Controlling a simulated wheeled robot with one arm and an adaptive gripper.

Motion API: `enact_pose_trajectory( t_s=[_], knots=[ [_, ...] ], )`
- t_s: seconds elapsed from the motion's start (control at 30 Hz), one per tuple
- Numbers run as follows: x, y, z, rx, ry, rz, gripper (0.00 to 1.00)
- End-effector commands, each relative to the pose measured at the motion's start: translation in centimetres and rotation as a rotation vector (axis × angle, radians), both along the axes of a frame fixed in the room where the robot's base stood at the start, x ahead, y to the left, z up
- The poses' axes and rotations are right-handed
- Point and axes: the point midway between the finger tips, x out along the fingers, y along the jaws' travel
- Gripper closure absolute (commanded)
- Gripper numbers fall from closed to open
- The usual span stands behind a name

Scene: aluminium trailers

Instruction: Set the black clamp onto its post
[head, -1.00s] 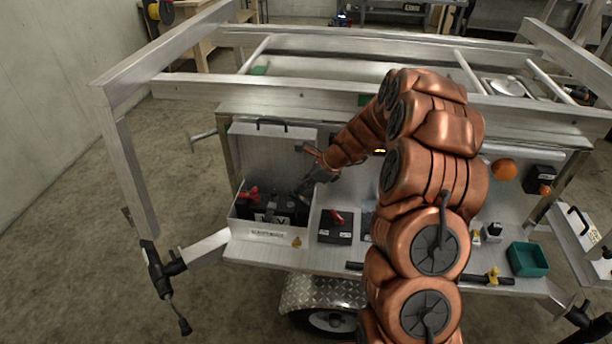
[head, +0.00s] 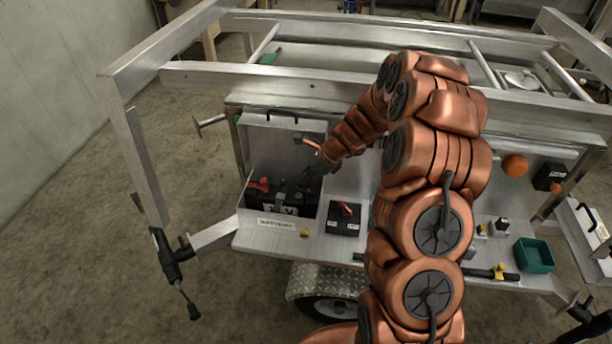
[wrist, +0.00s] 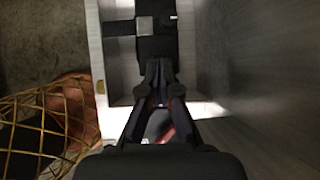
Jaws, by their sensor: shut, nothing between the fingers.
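An open aluminium box (head: 262,219) on the trailer's deck holds a black battery (head: 270,207). A red clamp (head: 262,185) sits at the battery's left end. My gripper (head: 305,187) is shut and empty, pointing down over the right part of the box. Dark parts there blend together, so I cannot pick out the black clamp or its post with certainty. In the wrist view the shut fingers (wrist: 160,88) lie over the black battery top, near a pale metal square (wrist: 145,26) and a dark strap (wrist: 118,28).
A black case with a red part (head: 344,217) stands right of the box. The raised lid (head: 275,140) is close behind my gripper. Trailer rails (head: 330,78) run above. A green bin (head: 533,254) and an orange ball (head: 514,166) are farther right.

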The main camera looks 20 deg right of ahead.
Motion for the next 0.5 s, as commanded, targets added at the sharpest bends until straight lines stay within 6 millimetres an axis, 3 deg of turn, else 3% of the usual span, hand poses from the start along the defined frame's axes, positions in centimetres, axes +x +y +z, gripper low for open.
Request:
enact_pose_trajectory(
  t_s=[0.5],
  knots=[
    [0.0,0.0,1.4,0.000,0.000,-0.001,1.00]
  ],
)
